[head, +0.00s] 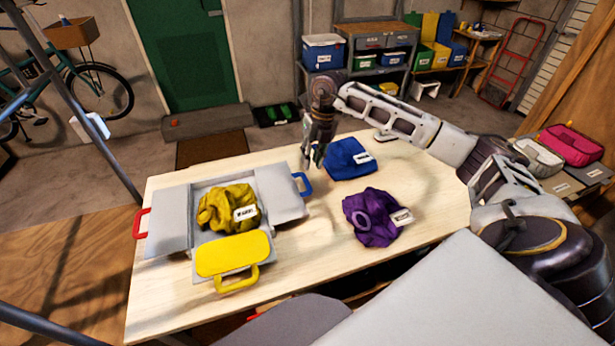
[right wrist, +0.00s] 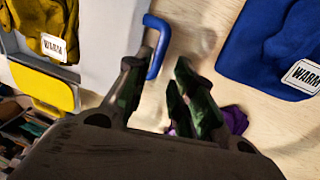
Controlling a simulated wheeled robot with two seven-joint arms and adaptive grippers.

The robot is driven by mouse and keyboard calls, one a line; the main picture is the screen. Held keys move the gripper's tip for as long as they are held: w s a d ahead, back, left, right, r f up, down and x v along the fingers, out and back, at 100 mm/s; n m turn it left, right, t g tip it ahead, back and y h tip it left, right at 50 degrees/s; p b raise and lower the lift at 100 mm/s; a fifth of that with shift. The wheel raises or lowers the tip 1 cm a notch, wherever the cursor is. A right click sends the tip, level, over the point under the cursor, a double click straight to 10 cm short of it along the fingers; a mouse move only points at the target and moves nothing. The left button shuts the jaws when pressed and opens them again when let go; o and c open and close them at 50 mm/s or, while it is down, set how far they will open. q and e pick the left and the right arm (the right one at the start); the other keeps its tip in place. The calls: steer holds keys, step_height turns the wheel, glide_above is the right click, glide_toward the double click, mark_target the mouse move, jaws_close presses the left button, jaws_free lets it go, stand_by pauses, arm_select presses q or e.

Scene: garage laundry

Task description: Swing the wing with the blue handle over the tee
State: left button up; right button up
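A grey folding board lies on the table with a crumpled yellow tee (head: 228,208) labelled WARM on its middle. The wing with the blue handle (head: 278,193) lies spread open to the right of the tee. Its blue handle (head: 303,184) points right; it also shows in the right wrist view (right wrist: 158,48). My right gripper (head: 313,164) is open, pointing down just beside and above the blue handle. In the right wrist view its fingers (right wrist: 160,85) are apart, with the handle near the left finger; contact is unclear. My left gripper is not in view.
The red-handled wing (head: 168,222) lies open at left, and the yellow flap (head: 233,254) lies at the front. A blue garment (head: 348,160) is just behind my right gripper, and a purple one (head: 372,218) lies at right. The table's (head: 300,262) front middle is clear.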

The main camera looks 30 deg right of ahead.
mark_target(307, 180)
steer(key=shift+w+a+f+p, duration=0.1)
steer(key=shift+a+f, duration=0.15)
steer(key=shift+f, duration=1.05)
steer(key=shift+a+f+p, duration=0.1)
steer(key=shift+a+f, duration=0.1)
steer(key=shift+f, duration=1.05)
steer(key=shift+w+a+f+p, duration=0.1)
steer(key=shift+a+f, duration=0.15)
steer(key=shift+f, duration=1.05)
jaws_close()
